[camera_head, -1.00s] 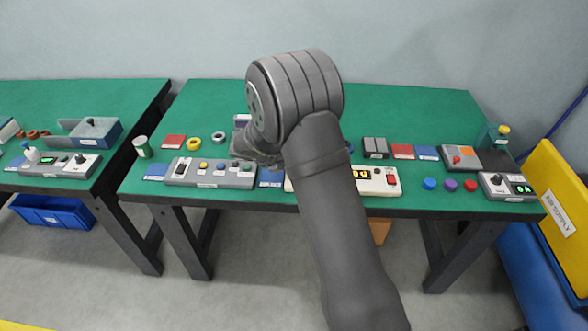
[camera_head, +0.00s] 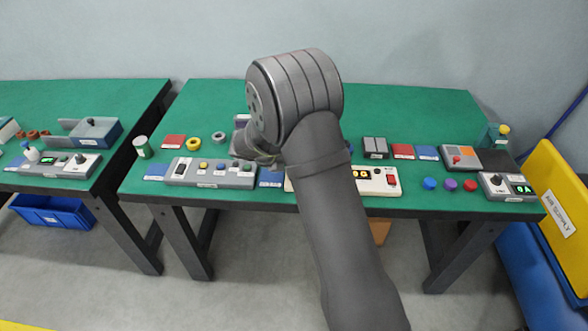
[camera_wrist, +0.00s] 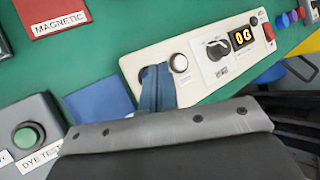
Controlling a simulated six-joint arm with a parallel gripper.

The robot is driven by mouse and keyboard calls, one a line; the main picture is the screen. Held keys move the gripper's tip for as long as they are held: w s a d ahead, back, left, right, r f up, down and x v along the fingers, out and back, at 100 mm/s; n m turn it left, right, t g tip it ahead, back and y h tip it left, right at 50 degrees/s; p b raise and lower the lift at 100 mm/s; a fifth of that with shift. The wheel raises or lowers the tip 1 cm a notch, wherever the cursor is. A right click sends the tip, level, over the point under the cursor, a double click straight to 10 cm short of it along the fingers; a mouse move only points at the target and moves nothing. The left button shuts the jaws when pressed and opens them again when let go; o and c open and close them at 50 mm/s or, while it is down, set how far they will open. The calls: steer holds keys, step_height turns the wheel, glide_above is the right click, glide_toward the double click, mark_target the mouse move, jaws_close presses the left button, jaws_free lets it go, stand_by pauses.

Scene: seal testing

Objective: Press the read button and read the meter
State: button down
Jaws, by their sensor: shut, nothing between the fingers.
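The white meter panel (camera_wrist: 145,60) lies across the wrist view. It has a round white button (camera_wrist: 178,62), a black knob (camera_wrist: 215,49), a lit orange display (camera_wrist: 242,38) and a red switch (camera_wrist: 268,32). The display shows two digits. The first looks like 0; the second is unclear. My gripper (camera_wrist: 155,72) is shut and empty, its blue-grey fingertips over the panel's left end, left of the white button. They partly cover a dark round part there; contact cannot be told. In the head view, my arm hides much of the panel, but the display (camera_head: 361,174) shows.
A grey box with a green button (camera_wrist: 27,138) and a blue pad (camera_wrist: 97,103) lie left of the panel. A red pad (camera_wrist: 52,14) lies behind. Coloured caps (camera_head: 450,184) sit to the right. The green table (camera_head: 420,110) is clear at the back.

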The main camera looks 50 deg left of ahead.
steer(key=shift+f, duration=0.15)
stand_by(0.3)
steer(key=shift+f, duration=0.3)
steer(key=shift+f, duration=0.35)
stand_by(0.5)
steer(key=shift+r, duration=0.8)
steer(key=shift+r, duration=2.5)
steer(key=shift+f, duration=0.15)
